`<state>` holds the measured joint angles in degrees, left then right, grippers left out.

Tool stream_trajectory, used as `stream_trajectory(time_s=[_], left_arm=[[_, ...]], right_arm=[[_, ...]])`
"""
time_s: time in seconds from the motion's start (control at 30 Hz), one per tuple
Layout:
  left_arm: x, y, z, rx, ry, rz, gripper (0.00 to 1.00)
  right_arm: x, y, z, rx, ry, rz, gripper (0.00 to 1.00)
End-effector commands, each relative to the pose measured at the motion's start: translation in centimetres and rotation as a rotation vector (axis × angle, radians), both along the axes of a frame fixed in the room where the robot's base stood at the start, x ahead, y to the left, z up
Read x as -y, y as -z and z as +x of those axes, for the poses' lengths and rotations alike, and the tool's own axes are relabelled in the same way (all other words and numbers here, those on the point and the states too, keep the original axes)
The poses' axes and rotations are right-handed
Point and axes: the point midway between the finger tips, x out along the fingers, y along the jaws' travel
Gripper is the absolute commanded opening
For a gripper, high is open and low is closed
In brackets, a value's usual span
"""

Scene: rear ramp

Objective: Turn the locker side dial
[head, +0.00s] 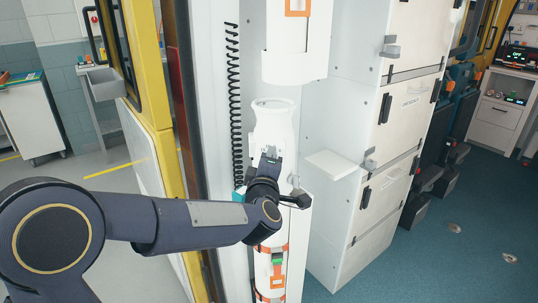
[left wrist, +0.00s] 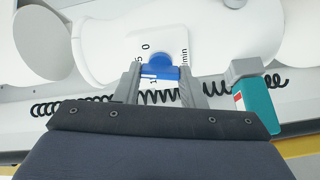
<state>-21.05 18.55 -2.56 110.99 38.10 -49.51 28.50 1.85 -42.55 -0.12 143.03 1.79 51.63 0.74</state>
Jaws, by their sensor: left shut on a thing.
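The dial is a small blue knob (left wrist: 158,66) on a white plate marked with numbers and "min", on the side of a white fixture (left wrist: 105,30). My left gripper (left wrist: 158,76) is shut on the blue knob, with one grey finger on each side of it. In the head view my left gripper (head: 270,164) reaches in from the left to the white upright fixture (head: 272,128) beside the lockers. There the gripper hides the knob. My right gripper is in neither view.
White locker units (head: 392,115) with dark latches stand to the right, and a small white shelf (head: 330,164) juts out near my gripper. A black coiled cord (head: 236,110) hangs to the left. A teal part (left wrist: 260,105) sits close to the fingers. Teal floor (head: 450,250) is open at right.

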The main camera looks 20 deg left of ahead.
Motion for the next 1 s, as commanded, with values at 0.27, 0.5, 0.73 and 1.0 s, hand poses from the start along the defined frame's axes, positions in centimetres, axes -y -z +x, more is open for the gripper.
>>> stream_trajectory(time_s=[0.27,0.5,0.73,1.0], left_arm=[[-0.4,-1.1,0.1,-0.031,-0.012,0.259,0.14],[-0.3,-1.2,0.1,-0.069,-0.012,0.475,0.14],[-0.2,-1.2,0.1,-0.098,-0.013,0.642,0.14],[-0.2,-1.1,0.1,-0.119,-0.013,0.762,0.14]], right_arm=[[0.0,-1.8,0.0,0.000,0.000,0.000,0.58],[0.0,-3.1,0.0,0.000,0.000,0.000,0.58],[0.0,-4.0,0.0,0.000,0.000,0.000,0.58],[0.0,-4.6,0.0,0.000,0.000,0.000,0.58]])
